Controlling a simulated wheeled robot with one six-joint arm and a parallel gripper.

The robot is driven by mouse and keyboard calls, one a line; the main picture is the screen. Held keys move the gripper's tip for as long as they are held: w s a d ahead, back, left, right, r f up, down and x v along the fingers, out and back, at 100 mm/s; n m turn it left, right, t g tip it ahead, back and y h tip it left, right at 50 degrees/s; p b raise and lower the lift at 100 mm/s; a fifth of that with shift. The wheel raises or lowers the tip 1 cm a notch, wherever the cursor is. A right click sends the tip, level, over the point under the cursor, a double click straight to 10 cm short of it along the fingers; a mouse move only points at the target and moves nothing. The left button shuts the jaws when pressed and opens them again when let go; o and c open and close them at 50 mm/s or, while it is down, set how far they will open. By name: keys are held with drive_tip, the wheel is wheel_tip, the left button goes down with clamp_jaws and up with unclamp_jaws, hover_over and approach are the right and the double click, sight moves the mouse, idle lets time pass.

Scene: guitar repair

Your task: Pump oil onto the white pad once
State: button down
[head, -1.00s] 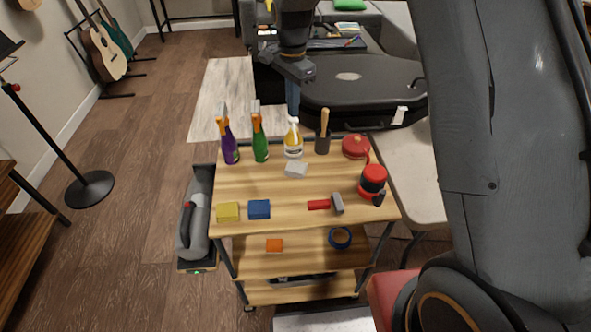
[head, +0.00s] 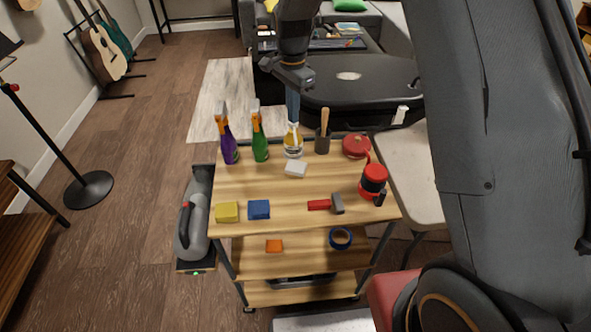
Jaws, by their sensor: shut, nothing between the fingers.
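The oil bottle (head: 293,147) is a clear bottle with yellow contents and a pale label, upright at the back middle of the wooden cart top. The white pad (head: 296,170) lies flat on the cart just in front of it. My gripper (head: 292,117) points straight down over the bottle, its fingers shut with nothing between them. The fingertips are at the bottle's pump top and hide it; whether they touch it or press it down I cannot tell.
A purple spray bottle (head: 228,145) and a green one (head: 260,143) stand left of the oil bottle. A dark cup (head: 322,146) with a wooden handle and a red round tin (head: 356,147) stand right.

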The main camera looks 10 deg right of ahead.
drive_tip(key=shift+r+p, duration=0.8)
drive_tip(key=shift+r, duration=0.4)
wheel_tip(320, 180, up, 6)
drive_tip(key=p, duration=0.4)
idle(0.6)
drive_tip(key=s+d+n+b, duration=0.1)
drive_tip(key=s+d+n, duration=0.3)
drive_tip(key=s, duration=0.5)
drive_tip(key=s+d+n+t+b, duration=0.1)
drive_tip(key=s+d+n, duration=0.3)
drive_tip(key=s, duration=0.5)
drive_tip(key=s+d+f+n+b, duration=0.1)
drive_tip(key=s+d+n, duration=0.3)
drive_tip(key=s, duration=0.4)
drive_tip(key=shift+s+d+b, duration=0.4)
drive_tip(key=shift+b, duration=0.1)
